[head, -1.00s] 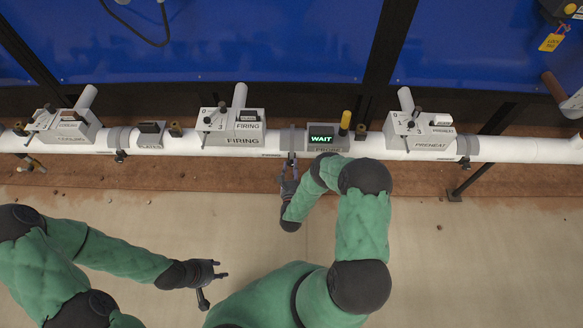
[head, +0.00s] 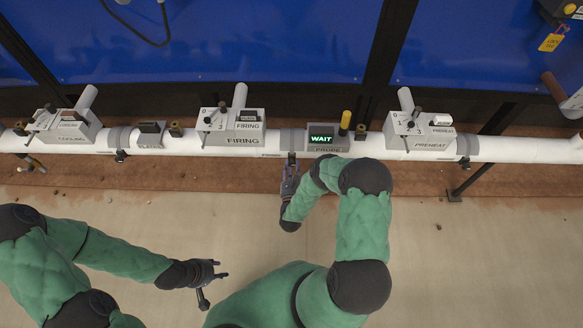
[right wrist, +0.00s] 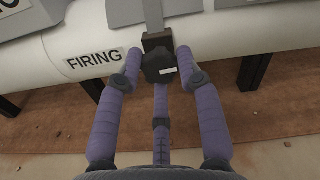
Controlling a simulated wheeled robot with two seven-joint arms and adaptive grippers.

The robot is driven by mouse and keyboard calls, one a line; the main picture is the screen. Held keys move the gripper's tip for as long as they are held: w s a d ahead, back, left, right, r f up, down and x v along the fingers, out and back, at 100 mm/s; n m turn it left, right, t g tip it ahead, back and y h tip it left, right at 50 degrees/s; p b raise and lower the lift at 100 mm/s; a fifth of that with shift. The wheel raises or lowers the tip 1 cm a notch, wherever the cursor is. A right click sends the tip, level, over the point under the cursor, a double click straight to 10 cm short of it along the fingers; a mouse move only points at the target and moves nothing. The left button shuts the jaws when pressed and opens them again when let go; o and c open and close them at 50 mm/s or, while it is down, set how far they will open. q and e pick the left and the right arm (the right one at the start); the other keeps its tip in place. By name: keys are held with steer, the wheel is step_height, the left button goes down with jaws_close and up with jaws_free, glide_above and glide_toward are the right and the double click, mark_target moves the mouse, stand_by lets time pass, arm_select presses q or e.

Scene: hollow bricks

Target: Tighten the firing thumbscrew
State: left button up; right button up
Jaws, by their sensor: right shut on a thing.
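The firing thumbscrew (right wrist: 158,66) is a dark knob with a small white mark, under a clamp band on the white pipe, right of the FIRING label (right wrist: 94,61) in the right wrist view. My right gripper (right wrist: 159,71) is shut on it, with purple fingers at either side and a third below. In the head view, my right gripper (head: 291,162) is at the pipe's front below the grey clamp band (head: 292,139), between the FIRING box (head: 234,128) and the WAIT display box (head: 325,138). My left gripper (head: 224,268) is open and empty above the floor.
The white pipe (head: 490,148) runs across the view. A PREHEAT box (head: 418,134) is at right and another grey box (head: 70,127) at left, with similar clamps along the pipe. Blue panels (head: 270,40) stand behind. The floor in front is mostly clear.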

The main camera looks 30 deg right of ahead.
steer(key=shift+s+d+f, duration=0.1)
steer(key=shift+d+f, duration=0.05)
steer(key=shift+d, duration=0.15)
steer(key=o, duration=1.1)
steer(key=shift+f, duration=0.1)
steer(key=shift+o, duration=0.2)
steer(key=shift+a, duration=0.1)
steer(key=shift+a, duration=0.1)
steer(key=v, duration=1.1)
steer(key=shift+s+a, duration=0.2)
steer(key=shift+s, duration=0.15)
